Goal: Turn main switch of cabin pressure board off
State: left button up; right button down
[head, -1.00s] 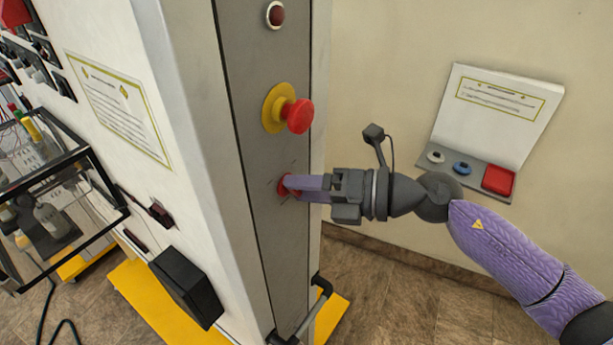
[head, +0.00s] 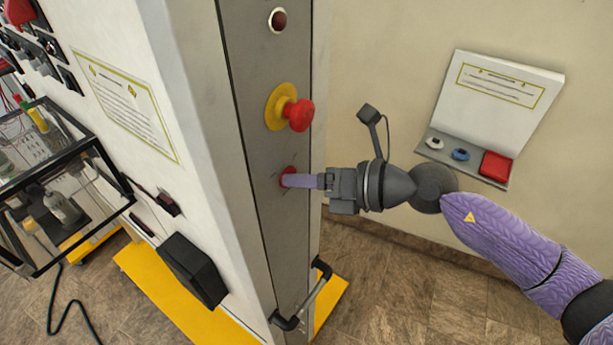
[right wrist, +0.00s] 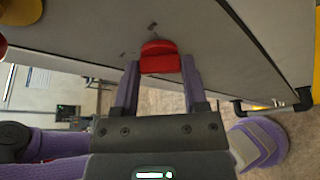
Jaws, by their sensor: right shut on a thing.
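The main switch (head: 288,177) is a red knob low on the grey side panel (head: 262,215) of the cabinet, below the emergency button. My right gripper (head: 290,180) reaches it from the right, and its fingers hide most of the knob in the head view. In the right wrist view the red switch (right wrist: 160,57) sits between the two purple fingertips (right wrist: 160,68), against the grey panel. My right gripper is shut on it. My left gripper is not in view.
A red mushroom button (head: 299,114) on a yellow base sits above the switch, with a dark red lamp (head: 277,20) higher up. A handle (head: 303,298) sticks out below. A wall box (head: 497,122) with buttons is at right.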

jog(key=shift+f, duration=0.1)
jog(key=shift+c, duration=0.6)
grip_release()
jog(key=b+v, duration=0.4)
jog(key=v, duration=0.6)
jog(key=shift+b, duration=0.3)
